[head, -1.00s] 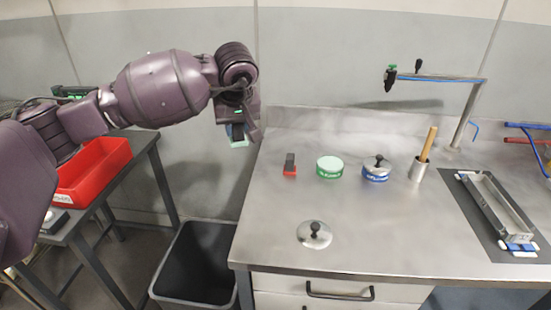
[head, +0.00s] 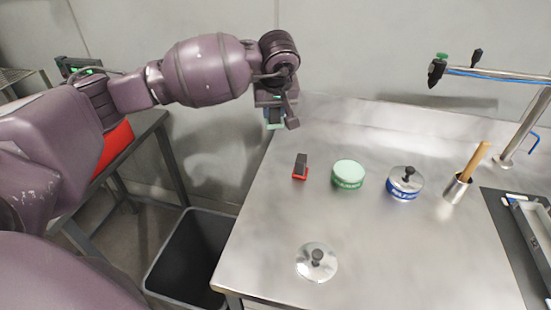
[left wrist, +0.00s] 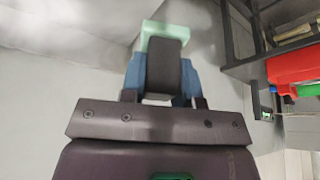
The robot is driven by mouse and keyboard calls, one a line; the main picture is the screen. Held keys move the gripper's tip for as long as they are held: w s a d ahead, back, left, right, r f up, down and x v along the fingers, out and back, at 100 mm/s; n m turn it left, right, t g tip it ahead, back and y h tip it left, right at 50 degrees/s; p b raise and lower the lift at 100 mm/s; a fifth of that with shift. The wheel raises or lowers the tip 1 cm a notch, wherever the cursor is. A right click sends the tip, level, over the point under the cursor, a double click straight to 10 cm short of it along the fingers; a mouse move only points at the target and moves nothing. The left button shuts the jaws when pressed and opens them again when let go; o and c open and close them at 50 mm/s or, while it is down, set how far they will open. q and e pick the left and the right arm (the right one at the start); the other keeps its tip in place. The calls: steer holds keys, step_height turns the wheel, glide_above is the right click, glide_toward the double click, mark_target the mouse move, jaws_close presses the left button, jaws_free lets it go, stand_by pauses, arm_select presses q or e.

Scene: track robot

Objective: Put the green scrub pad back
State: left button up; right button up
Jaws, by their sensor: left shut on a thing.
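My left gripper (head: 272,112) hangs in the air by the back left corner of the steel bench. It is shut on the green scrub pad (head: 273,124), a pale green block with a dark grip. In the left wrist view the pad (left wrist: 163,34) shows beyond the dark grip between blue fingers. A round green tin (head: 348,175) stands uncovered on the bench, with a pale green top surface. A steel lid with a black knob (head: 316,262) lies near the front edge. My right gripper is not in view.
The bench (head: 380,250) also holds a red pad with a dark grip (head: 300,168), a blue lidded tin (head: 405,184) and a steel cup with a wooden handle (head: 458,187). A tap arm (head: 500,75) juts over the back right. A dark bin (head: 190,260) stands left of the bench.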

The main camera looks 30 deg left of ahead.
arm_select(q)
step_height(320, 180, down, 15)
steer(key=shift+f+b, duration=0.2)
steer(key=shift+b, duration=0.25)
steer(key=shift+f, duration=0.1)
steer(key=o, duration=0.9)
steer(key=shift+w, duration=0.1)
steer(key=shift+c, duration=0.2)
steer(key=p+v, duration=0.1)
steer(key=v, duration=1.1)
